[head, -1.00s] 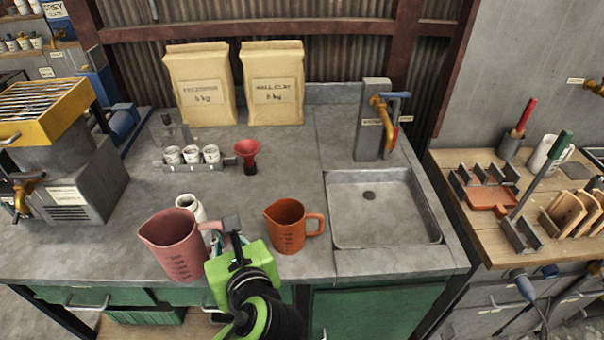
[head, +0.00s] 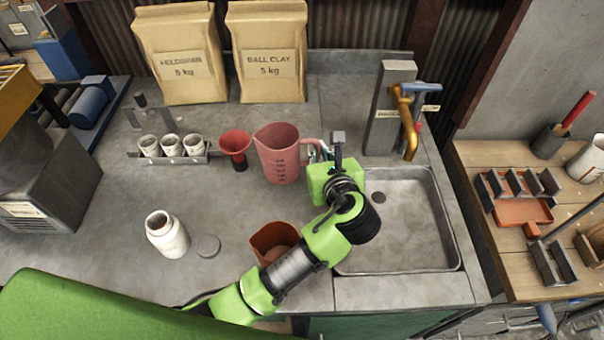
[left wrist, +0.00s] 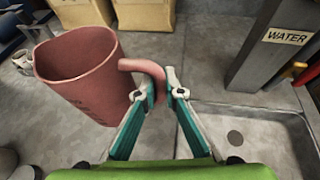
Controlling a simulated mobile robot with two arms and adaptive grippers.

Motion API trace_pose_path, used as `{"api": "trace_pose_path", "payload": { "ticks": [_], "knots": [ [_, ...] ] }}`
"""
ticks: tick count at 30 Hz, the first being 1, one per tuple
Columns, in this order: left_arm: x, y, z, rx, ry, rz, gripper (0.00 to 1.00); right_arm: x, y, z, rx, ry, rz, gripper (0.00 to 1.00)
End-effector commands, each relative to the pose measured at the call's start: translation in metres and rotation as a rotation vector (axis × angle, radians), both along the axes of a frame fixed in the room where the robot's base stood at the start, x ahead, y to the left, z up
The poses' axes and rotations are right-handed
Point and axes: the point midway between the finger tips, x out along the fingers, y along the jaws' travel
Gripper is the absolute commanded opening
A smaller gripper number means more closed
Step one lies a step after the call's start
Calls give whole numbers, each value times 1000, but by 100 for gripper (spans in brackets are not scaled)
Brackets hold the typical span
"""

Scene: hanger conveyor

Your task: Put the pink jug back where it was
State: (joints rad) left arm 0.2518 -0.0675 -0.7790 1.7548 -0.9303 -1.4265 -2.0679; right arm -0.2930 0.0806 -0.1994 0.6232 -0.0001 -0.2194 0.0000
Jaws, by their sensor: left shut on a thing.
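The pink jug (head: 280,155) is upright at the back of the grey counter, between the red funnel and the sink, in the head view. My left gripper (head: 318,152) is shut on its handle, to the right of the jug body. In the left wrist view the jug (left wrist: 85,75) fills the upper left, and the fingers of my left gripper (left wrist: 160,85) close around the handle. I cannot tell whether the jug's base touches the counter. My right gripper is not in view.
An orange jug (head: 272,240) stands in front, partly hidden by my left arm. A white bottle (head: 167,235) and grey lid (head: 208,246) are left of it. The red funnel (head: 235,146), cup rack (head: 175,158), two bags and sink (head: 410,215) surround the pink jug.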

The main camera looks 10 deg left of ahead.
Motion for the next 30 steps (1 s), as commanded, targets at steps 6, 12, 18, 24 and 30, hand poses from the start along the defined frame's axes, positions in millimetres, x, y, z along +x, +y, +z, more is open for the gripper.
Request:
{"api": "trace_pose_path", "payload": {
  "ticks": [6, 12, 18, 24, 30],
  "knots": [
    [-1, 1, -40, 3, 4, 0, 0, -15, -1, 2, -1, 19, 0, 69],
    [-1, 1, -60, 5, 3, 0, 0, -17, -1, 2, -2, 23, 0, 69],
    [-1, 1, -84, 4, 2, 0, 0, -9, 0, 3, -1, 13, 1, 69],
    [-1, 1, -85, 2, 0, 0, 0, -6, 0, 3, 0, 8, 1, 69],
    [-1, 1, -88, 2, 1, 0, 11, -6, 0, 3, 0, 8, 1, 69]
  ]
}}
